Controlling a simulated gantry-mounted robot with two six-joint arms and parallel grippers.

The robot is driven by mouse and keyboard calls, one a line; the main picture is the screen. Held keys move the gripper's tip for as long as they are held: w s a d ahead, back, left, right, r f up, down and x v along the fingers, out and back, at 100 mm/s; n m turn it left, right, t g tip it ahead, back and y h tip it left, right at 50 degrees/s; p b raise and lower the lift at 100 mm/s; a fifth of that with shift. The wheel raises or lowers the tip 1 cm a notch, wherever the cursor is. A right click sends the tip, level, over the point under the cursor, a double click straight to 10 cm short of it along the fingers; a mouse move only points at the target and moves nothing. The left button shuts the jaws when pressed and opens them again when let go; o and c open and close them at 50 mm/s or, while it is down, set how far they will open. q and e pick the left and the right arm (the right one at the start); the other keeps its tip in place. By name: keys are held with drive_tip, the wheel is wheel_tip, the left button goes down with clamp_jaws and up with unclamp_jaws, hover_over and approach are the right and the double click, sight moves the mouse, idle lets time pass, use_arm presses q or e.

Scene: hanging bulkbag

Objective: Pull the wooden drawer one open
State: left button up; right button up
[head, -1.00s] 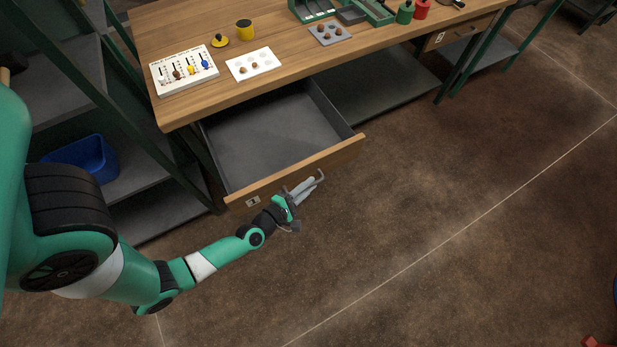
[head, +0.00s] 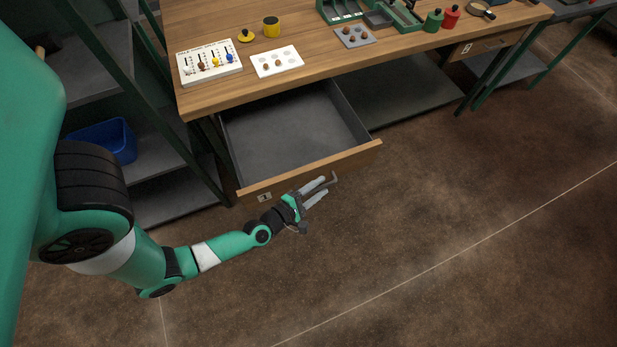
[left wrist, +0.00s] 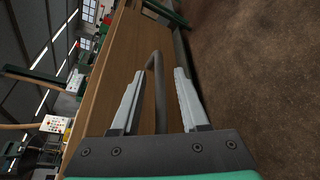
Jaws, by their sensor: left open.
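The wooden drawer one (head: 296,125) is pulled well out from under the workbench, and its grey inside shows empty. Its wooden front has a label marked 1 (head: 264,197). My left gripper (head: 327,186) is just in front of the drawer front. Its two fingers are apart. In the left wrist view the bent metal handle (left wrist: 158,90) of the drawer front (left wrist: 115,70) lies between the open fingers (left wrist: 156,85); I cannot tell whether either finger touches it. My right gripper does not show.
A second drawer (head: 487,42) is at the far right. A shelf with a blue bin (head: 104,141) stands left. The floor (head: 450,220) in front is clear.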

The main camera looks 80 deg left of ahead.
use_arm(q)
drive_tip(key=p+v, duration=0.4)
drive_tip(key=v, duration=0.7)
drive_tip(key=shift+p, duration=0.35)
